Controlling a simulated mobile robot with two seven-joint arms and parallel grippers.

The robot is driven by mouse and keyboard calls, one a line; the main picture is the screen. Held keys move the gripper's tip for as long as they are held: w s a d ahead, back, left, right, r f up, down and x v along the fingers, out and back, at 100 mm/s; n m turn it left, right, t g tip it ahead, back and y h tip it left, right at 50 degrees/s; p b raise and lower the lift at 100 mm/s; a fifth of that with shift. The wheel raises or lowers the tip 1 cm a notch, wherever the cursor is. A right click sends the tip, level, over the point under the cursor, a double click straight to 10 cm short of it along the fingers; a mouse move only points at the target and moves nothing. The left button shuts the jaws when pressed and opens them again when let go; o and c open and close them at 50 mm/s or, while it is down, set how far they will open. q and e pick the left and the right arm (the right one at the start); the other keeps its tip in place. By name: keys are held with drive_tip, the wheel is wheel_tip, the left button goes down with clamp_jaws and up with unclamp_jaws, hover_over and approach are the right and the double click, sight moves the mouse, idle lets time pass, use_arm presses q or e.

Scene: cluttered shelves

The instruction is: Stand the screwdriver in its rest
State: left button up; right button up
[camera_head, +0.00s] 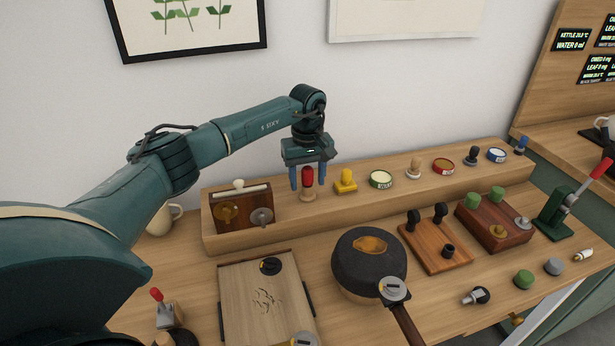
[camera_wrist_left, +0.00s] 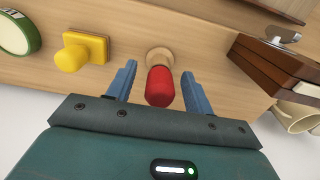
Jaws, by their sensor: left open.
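The screwdriver shows as a red handle (camera_head: 307,177) upright in a round light-wood rest (camera_head: 308,194) on the raised shelf. In the left wrist view the red handle (camera_wrist_left: 160,86) stands between my fingers, with the wooden rest (camera_wrist_left: 160,56) at its base. Any shaft is hidden. My left gripper (camera_head: 308,186) is open, pointing down, with one blue finger on each side of the handle. In the left wrist view the fingers of my left gripper (camera_wrist_left: 157,84) show gaps to the handle on both sides. My right gripper is not in view.
A yellow stamp-like block (camera_head: 346,182) stands close right of the rest, then a green-rimmed tin (camera_head: 381,179). A dark wooden box (camera_head: 240,212) stands to the left. A round black-topped pan (camera_head: 368,262) and a wooden board (camera_head: 262,300) occupy the lower counter in front.

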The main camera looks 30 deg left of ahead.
use_arm(q)
drive_tip(key=shift+w+r, duration=0.1)
drive_tip(key=shift+r, duration=0.75)
wheel_tip(320, 180, up, 10)
drive_tip(key=shift+r+b, duration=0.2)
drive_tip(key=shift+b, duration=0.1)
drive_tip(key=shift+r, duration=0.55)
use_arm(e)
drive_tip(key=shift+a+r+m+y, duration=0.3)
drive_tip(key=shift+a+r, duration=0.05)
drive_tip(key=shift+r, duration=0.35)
